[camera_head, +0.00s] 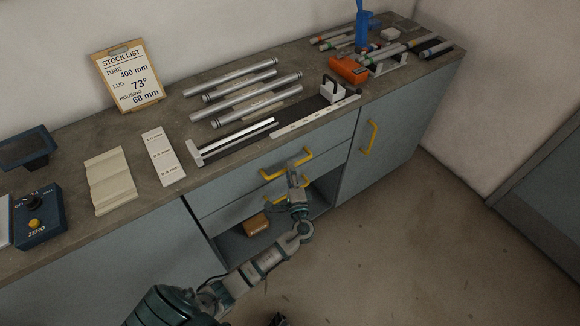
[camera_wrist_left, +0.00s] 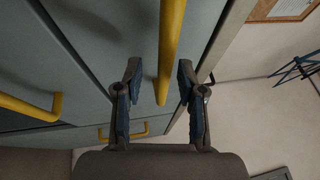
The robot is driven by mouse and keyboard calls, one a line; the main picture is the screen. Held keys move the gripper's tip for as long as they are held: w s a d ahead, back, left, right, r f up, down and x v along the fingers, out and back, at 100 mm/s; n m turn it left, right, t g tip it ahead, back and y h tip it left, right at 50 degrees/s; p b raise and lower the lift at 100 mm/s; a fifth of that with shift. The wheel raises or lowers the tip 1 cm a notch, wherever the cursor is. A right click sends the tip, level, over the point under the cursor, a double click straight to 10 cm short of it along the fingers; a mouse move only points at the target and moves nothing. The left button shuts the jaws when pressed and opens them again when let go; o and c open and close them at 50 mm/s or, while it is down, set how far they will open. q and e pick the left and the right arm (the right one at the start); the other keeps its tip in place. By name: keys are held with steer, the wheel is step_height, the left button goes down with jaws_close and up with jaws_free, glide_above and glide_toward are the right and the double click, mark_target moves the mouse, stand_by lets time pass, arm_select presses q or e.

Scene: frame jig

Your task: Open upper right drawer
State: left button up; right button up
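The upper drawer front (camera_head: 240,189) is a grey-blue panel under the worktop and looks shut. Its yellow handle (camera_head: 271,176) shows on both sides of my left gripper in the head view. My left gripper (camera_head: 298,161) is at this handle. In the left wrist view the yellow handle (camera_wrist_left: 171,45) runs between the two spread fingers of my left gripper (camera_wrist_left: 158,72). There is a gap on either side, so the fingers are not shut on it. A dark piece at the bottom edge of the head view may be my right gripper (camera_head: 278,320); its fingers cannot be made out.
A lower yellow handle (camera_head: 272,202) sits below, over an open shelf with a brown box (camera_head: 257,223). A cupboard door with a yellow handle (camera_head: 370,137) is to the right. Tubes (camera_head: 245,97) and an orange block (camera_head: 348,69) lie on the worktop. The floor (camera_head: 400,240) is clear.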

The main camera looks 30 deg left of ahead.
arm_select(q)
steer(key=shift+x, duration=0.8)
steer(key=shift+w+d+r, duration=0.1)
steer(key=shift+d+r, duration=0.05)
steer(key=shift+d, duration=0.2)
steer(key=shift+c, duration=0.4)
steer(key=shift+a, duration=0.1)
jaws_close()
steer(key=shift+a, duration=0.1)
arm_select(e)
steer(key=shift+w+d, duration=0.1)
steer(key=shift+d, duration=0.05)
